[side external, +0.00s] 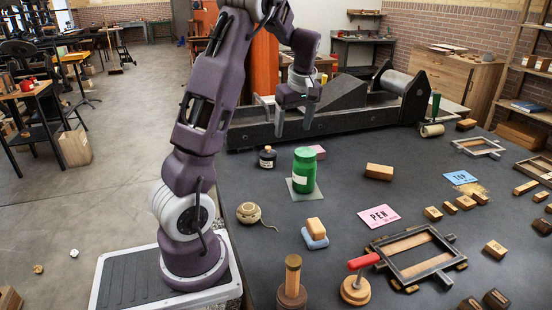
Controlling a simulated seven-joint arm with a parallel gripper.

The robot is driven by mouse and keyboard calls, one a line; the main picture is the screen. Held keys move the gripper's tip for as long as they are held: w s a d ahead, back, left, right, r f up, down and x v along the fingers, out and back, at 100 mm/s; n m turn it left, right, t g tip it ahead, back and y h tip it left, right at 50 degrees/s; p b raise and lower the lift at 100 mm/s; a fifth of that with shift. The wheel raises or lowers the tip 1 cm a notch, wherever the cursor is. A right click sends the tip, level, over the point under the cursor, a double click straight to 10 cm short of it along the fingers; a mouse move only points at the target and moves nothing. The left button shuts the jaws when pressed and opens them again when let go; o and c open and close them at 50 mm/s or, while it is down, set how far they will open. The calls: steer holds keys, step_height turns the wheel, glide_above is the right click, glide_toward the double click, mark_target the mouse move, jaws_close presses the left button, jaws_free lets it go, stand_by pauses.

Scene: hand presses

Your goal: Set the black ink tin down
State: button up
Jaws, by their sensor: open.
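A small black container with a pale label (267,158) stands upright on the dark table, left of the green tin; I take it for the black ink tin. The green tin (304,172) stands upright on a small grey sheet (303,189). My gripper (293,128) is open, with its fingers pointing down and apart. It hangs behind and above the green tin and the black container, in front of the long press bed. I see nothing between the fingers. The gripper touches neither tin.
The long press (340,118) runs along the back.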

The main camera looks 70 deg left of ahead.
steer(key=s+d+r+m+t+h, duration=0.1)
steer(key=s+d+r+m, duration=0.2)
steer(key=d, duration=0.6)
steer(key=s+d+r+m+t+h, duration=0.1)
steer(key=d+r+m+t, duration=0.15)
steer(key=d+m, duration=0.4)
steer(key=s+d+r+m+t+h, duration=0.1)
steer(key=s+d+r+m, duration=0.2)
steer(key=d, duration=0.7)
steer(key=s+d+f+m+t, duration=0.1)
steer(key=s+d+f+m, duration=0.1)
steer(key=s+d+m, duration=0.5)
steer(key=s+d, duration=0.1)
steer(key=s, duration=0.1)
steer(key=shift+s+d+f, duration=0.15)
steer(key=shift+s+d, duration=0.05)
steer(key=shift+s, duration=0.1)
